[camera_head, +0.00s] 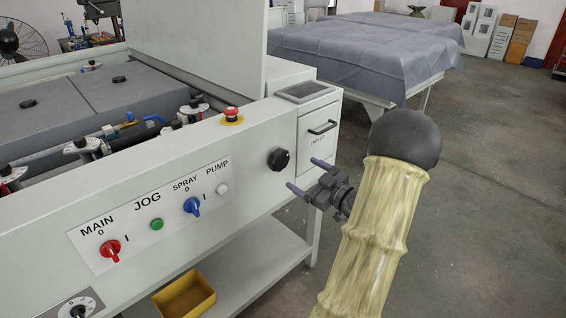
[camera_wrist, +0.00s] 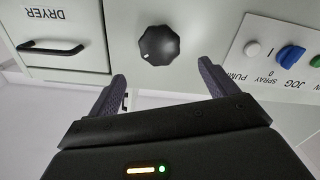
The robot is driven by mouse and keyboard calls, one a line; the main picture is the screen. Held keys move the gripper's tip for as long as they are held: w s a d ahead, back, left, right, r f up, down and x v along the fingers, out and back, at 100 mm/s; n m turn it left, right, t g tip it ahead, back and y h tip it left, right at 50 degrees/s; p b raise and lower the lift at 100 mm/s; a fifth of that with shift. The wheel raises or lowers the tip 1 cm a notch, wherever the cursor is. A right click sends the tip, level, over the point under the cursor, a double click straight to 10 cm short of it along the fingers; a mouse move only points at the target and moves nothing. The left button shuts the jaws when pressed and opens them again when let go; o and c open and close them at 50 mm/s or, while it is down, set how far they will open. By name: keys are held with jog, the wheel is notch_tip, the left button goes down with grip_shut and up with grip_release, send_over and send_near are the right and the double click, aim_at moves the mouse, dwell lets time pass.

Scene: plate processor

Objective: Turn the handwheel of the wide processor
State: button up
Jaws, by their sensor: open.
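The wide processor (camera_head: 262,190) is a large white machine with a control panel on its front. Its handwheel is a black lobed knob (camera_head: 278,159) on the front face, between the switch panel and the dryer drawer. In the wrist view the handwheel (camera_wrist: 157,45) is upper centre, just beyond the fingertips and roughly midway between them. My gripper (camera_head: 306,176) is open and empty, in front of the machine and a little right of and below the handwheel in the head view. It appears apart from the handwheel. Nothing hides the handwheel.
The dryer drawer (camera_head: 317,131) with a black handle is right of the handwheel. A red emergency button (camera_head: 231,114) sits above; a switch panel (camera_head: 152,217) is left. A yellow bin (camera_head: 184,297) stands on the lower shelf. A covered table (camera_head: 370,55) stands behind. Floor at right is clear.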

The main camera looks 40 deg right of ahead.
aim_at(282, 161)
jog(key=w, duration=0.9)
jog(key=shift+w+a, duration=0.3)
jog(key=shift+a, duration=0.1)
jog(key=c, duration=1)
